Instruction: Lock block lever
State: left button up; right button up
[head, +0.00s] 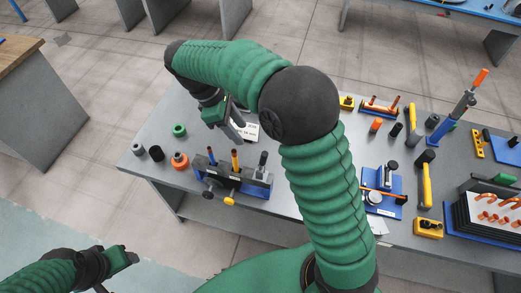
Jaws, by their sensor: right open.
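A dark block (256,190) stands near the front edge of the table, with upright pins and a black-handled lever (262,163) on its top. Whether the lever is locked cannot be told.
Grey, black, orange and green rings (179,130) stand left of the block. A white label (251,132) lies behind it. To the right are a blue-based fixture (383,184), yellow-handled tools (426,180) and a rack of copper tubes (490,215). My right arm hides the table's middle.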

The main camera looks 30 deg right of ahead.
aim_at(264, 156)
jog(key=p+x, duration=0.1)
jog(key=x, duration=0.4)
jog(key=d+p+x, duration=0.1)
jog(key=x, duration=0.4)
jog(key=p+x, duration=0.1)
jog(key=x, duration=0.5)
jog(key=shift+d+r, duration=0.15)
jog(key=shift+d, duration=0.15)
jog(key=shift+a, duration=0.2)
jog(key=shift+s+a, duration=0.1)
jog(key=shift+a, duration=0.35)
jog(key=shift+d+f, duration=0.3)
jog(key=shift+d, duration=0.2)
jog(key=c, duration=0.7)
jog(key=shift+d, duration=0.1)
grip_shut()
jog(key=shift+r, duration=0.1)
pick_arm(q)
jog(key=r, duration=0.1)
jog(key=d+r, duration=0.1)
jog(key=r, duration=0.1)
jog(key=shift+s+d+r, duration=0.1)
